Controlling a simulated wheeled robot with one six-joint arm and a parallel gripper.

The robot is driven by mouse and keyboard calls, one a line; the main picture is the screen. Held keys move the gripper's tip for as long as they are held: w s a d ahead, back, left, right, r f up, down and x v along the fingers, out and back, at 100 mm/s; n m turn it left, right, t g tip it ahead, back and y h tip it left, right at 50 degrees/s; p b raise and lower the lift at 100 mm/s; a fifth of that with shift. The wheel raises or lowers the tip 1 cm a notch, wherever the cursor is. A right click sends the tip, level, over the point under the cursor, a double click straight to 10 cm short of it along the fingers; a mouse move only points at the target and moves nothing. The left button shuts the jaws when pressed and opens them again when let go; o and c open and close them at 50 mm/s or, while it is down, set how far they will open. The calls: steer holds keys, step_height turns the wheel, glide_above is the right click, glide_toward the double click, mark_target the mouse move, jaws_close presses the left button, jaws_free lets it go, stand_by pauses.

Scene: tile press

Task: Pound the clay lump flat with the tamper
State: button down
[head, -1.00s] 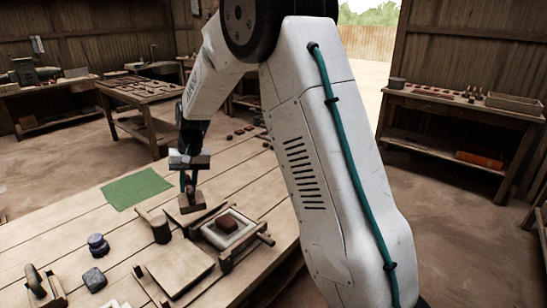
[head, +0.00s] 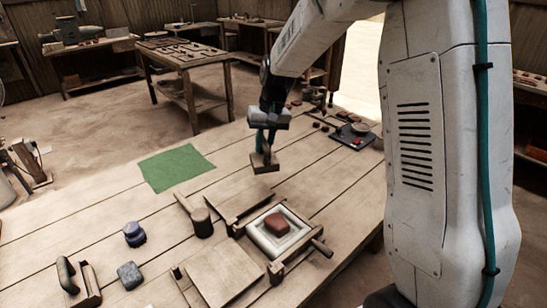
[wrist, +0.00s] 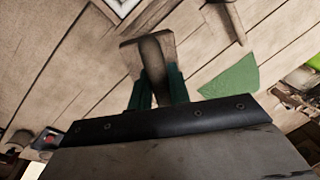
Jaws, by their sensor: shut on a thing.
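The clay lump (head: 277,224) is a reddish-brown block lying inside the pale square frame of the press (head: 253,236) on the table. My gripper (head: 263,143) is shut on the tamper (head: 264,163), a wooden block with an upright handle. The tamper hangs beyond the press in the head view, apart from the clay and seemingly above the table. In the wrist view the tamper (wrist: 140,52) sits between my teal fingers (wrist: 158,88). Only a corner of the pale frame (wrist: 118,8) shows there, and the clay is out of that view.
A green cloth (head: 175,167) lies left of the tamper. A wooden mallet (head: 201,220), a dark blue stacked piece (head: 134,234), a grey-blue block (head: 130,275) and a board (head: 222,273) lie near the press. A dark device (head: 352,135) stands at the table's far right.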

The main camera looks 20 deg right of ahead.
steer(key=s+a+r+n+g, duration=0.1)
steer(key=s+n, duration=0.2)
steer(key=s, duration=0.4)
steer(key=s+a+r+n, duration=0.1)
steer(key=s+r+n, duration=0.1)
steer(key=s, duration=0.5)
steer(key=shift+s+f, duration=0.2)
steer(key=shift+f, duration=2.5)
steer(key=shift+f, duration=0.25)
step_height(320, 180, down, 6)
step_height(320, 180, up, 6)
steer(key=shift+f, duration=0.1)
